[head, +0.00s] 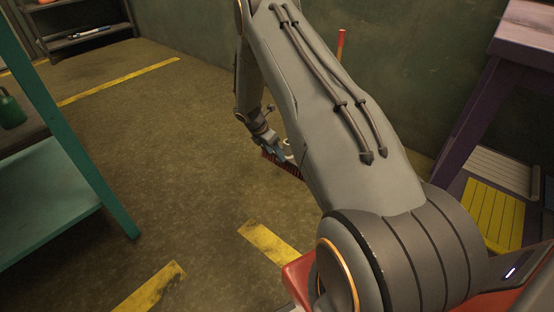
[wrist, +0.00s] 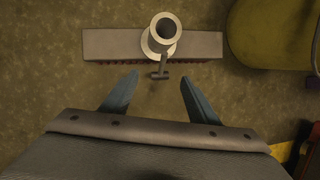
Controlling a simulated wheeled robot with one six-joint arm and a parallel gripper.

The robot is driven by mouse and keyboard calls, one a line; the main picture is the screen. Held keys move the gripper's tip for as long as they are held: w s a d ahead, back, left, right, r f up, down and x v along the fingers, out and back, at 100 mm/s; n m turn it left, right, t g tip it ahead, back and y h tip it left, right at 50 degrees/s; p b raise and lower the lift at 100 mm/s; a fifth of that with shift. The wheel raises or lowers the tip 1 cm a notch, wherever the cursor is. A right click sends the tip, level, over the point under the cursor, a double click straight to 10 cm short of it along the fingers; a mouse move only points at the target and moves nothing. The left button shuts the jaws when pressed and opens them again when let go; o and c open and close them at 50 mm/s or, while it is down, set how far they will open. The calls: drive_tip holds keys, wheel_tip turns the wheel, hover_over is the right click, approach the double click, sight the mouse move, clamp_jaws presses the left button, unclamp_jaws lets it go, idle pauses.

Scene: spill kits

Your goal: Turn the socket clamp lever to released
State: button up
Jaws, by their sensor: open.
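In the wrist view, a grey block-shaped broom head (wrist: 110,43) with dark reddish bristles along its lower edge lies on the floor. A pale round socket (wrist: 166,27) stands on its middle. A small dark T-shaped lever (wrist: 161,74) sticks out from the socket toward my gripper. My gripper (wrist: 158,93) is open and empty, its two blue fingers apart, just short of the lever's end and either side of its line. In the head view, my gripper is partly hidden beside the broom head (head: 269,156), whose red bristles show; the lever cannot be made out there.
A rounded yellow-olive object (wrist: 270,30) lies close at the upper right in the wrist view. A purple table (head: 520,40) stands at right in the head view, a teal shelf (head: 60,190) at left. An orange-tipped pole (head: 341,45) stands behind my arm. Open floor lies left.

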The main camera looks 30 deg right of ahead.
sight(277, 160)
drive_tip(key=b+x, duration=0.1)
drive_tip(key=x, duration=0.2)
drive_tip(key=shift+f, duration=0.1)
clamp_jaws()
